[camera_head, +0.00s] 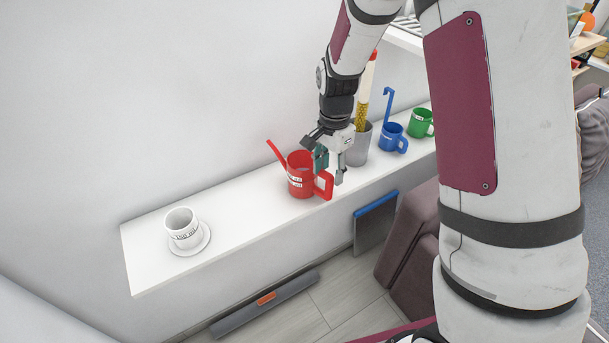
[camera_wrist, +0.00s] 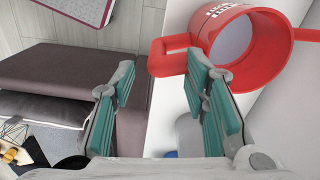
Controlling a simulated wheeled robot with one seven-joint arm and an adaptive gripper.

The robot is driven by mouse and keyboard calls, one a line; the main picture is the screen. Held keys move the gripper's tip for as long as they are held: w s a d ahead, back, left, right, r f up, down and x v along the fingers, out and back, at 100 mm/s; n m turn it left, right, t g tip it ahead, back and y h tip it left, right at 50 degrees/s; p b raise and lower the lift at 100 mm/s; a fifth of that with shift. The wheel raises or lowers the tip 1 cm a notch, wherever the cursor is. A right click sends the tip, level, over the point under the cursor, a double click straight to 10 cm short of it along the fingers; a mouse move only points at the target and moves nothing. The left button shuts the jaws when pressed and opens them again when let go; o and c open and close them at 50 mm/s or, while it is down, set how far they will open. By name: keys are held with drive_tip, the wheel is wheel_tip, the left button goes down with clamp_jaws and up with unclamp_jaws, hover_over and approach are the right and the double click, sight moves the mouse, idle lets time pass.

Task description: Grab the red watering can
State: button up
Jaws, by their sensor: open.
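The red watering can (camera_head: 299,180) stands upright on the white shelf (camera_head: 236,218), its thin spout pointing up left and its handle toward the right. In the wrist view the can (camera_wrist: 275,52) fills the upper right, showing its round open top. Its handle (camera_wrist: 160,60) reaches left, just beyond and partly across the gap between my fingertips. My gripper (camera_head: 331,168) is open beside the can's handle side, with its green-padded fingers (camera_wrist: 160,72) apart. The right finger partly covers the handle's root. I cannot tell whether it touches.
A grey cup (camera_head: 358,148) holding a tall yellow item stands close right of my gripper. A blue can (camera_head: 392,137) and a green mug (camera_head: 421,122) stand farther right. A white cup (camera_head: 182,227) on a saucer stands left, with free shelf between. A brown sofa (camera_head: 410,235) is below.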

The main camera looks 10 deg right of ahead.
sight(329, 187)
drive_tip(key=shift+s+f+p, duration=0.1)
drive_tip(key=shift+f+p, duration=0.6)
drive_tip(key=shift+f, duration=2.6)
clamp_jaws()
